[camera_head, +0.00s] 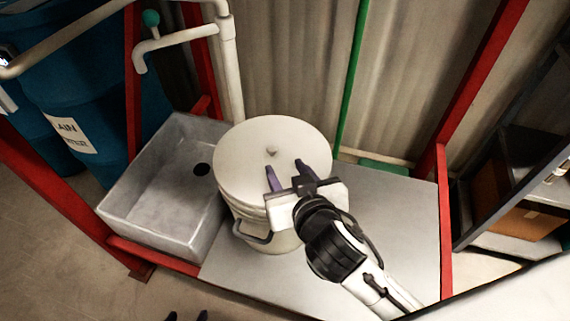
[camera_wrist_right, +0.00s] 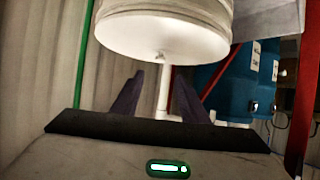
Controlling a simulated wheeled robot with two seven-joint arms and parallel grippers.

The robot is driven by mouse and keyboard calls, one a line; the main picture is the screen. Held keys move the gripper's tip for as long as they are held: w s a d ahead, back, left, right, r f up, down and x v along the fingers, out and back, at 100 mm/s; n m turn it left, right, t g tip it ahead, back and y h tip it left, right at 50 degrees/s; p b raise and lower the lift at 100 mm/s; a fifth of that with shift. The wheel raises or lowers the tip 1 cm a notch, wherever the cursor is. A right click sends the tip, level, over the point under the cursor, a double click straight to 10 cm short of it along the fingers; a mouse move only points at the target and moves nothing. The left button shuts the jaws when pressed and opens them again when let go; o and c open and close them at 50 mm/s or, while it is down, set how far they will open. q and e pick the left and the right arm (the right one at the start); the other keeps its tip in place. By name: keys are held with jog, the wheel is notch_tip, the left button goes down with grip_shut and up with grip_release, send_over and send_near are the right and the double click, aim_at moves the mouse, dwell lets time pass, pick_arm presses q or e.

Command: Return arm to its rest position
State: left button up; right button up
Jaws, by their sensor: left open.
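My right gripper (camera_head: 288,176) comes in from the lower right and hangs over the front right part of a white lidded pot (camera_head: 240,165). Its two purple fingers are apart with nothing between them. In the right wrist view the gripper (camera_wrist_right: 158,92) is also open, and the lid (camera_wrist_right: 150,40) with its small knob shows beyond the fingertips, upside down. The knob (camera_head: 271,152) stands clear of the fingers in the head view. Only the fingertips of my left gripper (camera_head: 187,316) show at the bottom edge, apart and empty.
The pot stands on a grey platform (camera_head: 400,215) beside a grey sink (camera_head: 150,225) with a drain hole. Red posts (camera_head: 446,230), a green pole (camera_head: 350,80) and a white pipe (camera_head: 232,70) rise around it. Blue barrels (camera_head: 60,90) stand left, a shelf (camera_head: 525,170) right.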

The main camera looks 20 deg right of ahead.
jog(key=s+d+f+n+g, duration=0.1)
jog(key=s+d+f+g, duration=0.25)
jog(key=s, duration=0.35)
jog(key=s+d+f+g, duration=0.3)
jog(key=s+f, duration=0.1)
jog(key=s, duration=0.3)
jog(key=s+d+f+n+g, duration=0.1)
jog(key=s+d+f+g, duration=0.25)
jog(key=s, duration=0.35)
jog(key=w+a+f+t+y, duration=0.2)
jog(key=w+a+f+t, duration=0.2)
jog(key=f, duration=0.7)
jog(key=shift+a+t+y, duration=0.3)
jog(key=shift+a+t, duration=0.4)
jog(key=shift+a, duration=0.4)
jog(key=shift+w, duration=0.1)
